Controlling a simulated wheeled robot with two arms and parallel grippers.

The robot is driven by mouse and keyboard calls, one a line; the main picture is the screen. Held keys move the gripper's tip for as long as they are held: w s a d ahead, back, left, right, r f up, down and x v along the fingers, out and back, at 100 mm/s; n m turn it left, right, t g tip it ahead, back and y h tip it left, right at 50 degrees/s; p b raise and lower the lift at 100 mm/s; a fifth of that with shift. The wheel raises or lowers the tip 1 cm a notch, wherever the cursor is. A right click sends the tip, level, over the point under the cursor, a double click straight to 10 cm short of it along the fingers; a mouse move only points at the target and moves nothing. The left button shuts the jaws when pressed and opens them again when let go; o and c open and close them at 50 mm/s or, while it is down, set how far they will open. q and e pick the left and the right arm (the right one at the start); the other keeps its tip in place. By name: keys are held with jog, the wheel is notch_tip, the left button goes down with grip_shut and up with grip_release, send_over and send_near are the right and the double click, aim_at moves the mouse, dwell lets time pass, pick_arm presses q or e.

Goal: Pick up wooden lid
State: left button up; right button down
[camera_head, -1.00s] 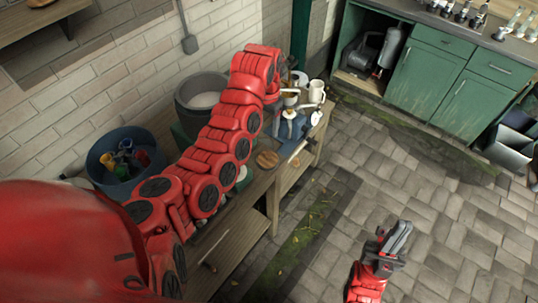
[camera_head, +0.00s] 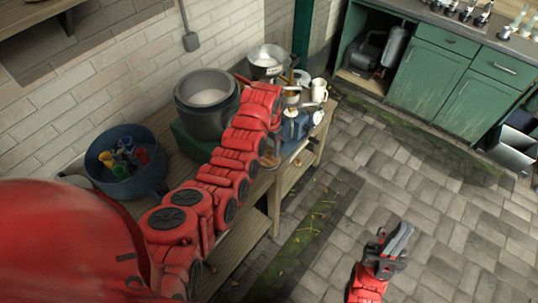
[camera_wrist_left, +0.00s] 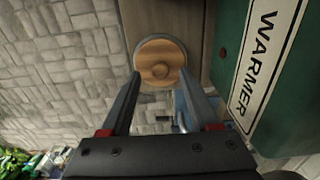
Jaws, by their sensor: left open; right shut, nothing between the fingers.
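The round wooden lid (camera_wrist_left: 160,58) with a knob lies on the wooden bench in the left wrist view, centred just beyond and between my fingertips. In the head view a small part of the lid (camera_head: 269,160) shows beside my left arm; the rest is hidden. My left gripper (camera_wrist_left: 159,84) is open, its two fingers apart on either side of the lid's near edge. I cannot tell the height gap or whether they touch. My right gripper (camera_head: 394,242) is shut and empty over the stone floor, far from the lid.
A green warmer (camera_wrist_left: 262,65) stands close to the right of the lid in the wrist view. On the bench are a grey pot (camera_head: 207,110), a blue tub (camera_head: 127,175), a second pot (camera_head: 267,58) and a white mug (camera_head: 319,90). The stone floor beside the bench is clear.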

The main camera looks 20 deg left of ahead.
pick_arm(q)
jog(key=shift+w+f, duration=0.1)
jog(key=shift+f, duration=0.9)
grip_shut()
